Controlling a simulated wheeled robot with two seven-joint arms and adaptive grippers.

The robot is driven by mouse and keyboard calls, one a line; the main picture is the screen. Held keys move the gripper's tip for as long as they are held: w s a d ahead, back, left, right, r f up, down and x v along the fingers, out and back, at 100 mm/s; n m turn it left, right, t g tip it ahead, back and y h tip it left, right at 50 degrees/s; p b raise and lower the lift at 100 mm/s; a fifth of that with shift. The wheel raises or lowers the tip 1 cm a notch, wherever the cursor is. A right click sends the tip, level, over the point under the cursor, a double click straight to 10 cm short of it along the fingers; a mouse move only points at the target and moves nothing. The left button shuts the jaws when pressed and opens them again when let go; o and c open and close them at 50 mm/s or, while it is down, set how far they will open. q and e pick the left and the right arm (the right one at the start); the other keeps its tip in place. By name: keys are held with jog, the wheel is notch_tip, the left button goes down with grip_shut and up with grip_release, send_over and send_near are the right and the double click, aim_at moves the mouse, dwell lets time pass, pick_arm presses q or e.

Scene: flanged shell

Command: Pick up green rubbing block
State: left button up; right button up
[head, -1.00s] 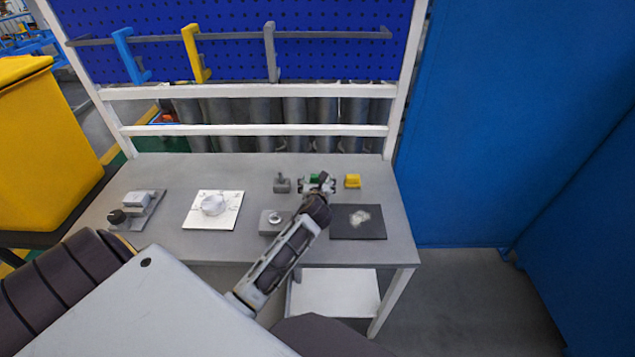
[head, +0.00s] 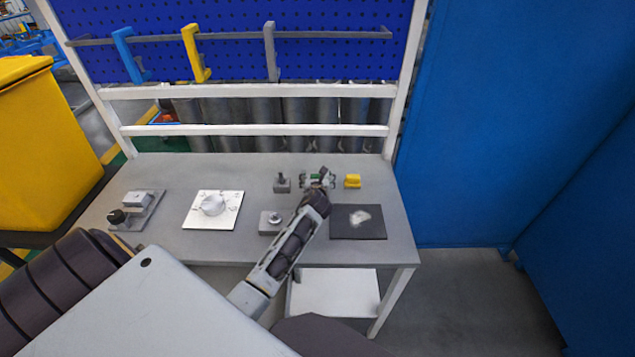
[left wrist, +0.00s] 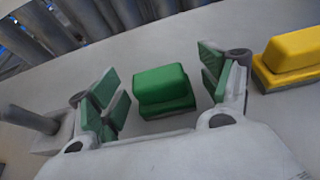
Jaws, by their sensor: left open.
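The green rubbing block (left wrist: 163,88) rests on the grey table top in the left wrist view, a green upper part on a darker base. My left gripper (left wrist: 164,92) is open, with one green-padded finger to each side of the block and a gap on both sides. In the head view, my left gripper (head: 318,179) is at the back right of the table and mostly hides the block. My right gripper is not in view.
A yellow block (head: 352,181) stands just right of the gripper, and a grey piece with a post (head: 282,183) just left. A dark mat (head: 371,222), a small grey box (head: 271,223) and a white plate with a round flanged part (head: 229,217) lie nearer. The right table edge is clear.

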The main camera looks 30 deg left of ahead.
aim_at(318, 175)
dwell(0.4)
pick_arm(q)
jog(key=c, duration=1.2)
jog(key=shift+o, duration=0.2)
jog(key=shift+r, duration=0.1)
jog(key=shift+r+p, duration=0.45)
jog(key=shift+r, duration=4.5)
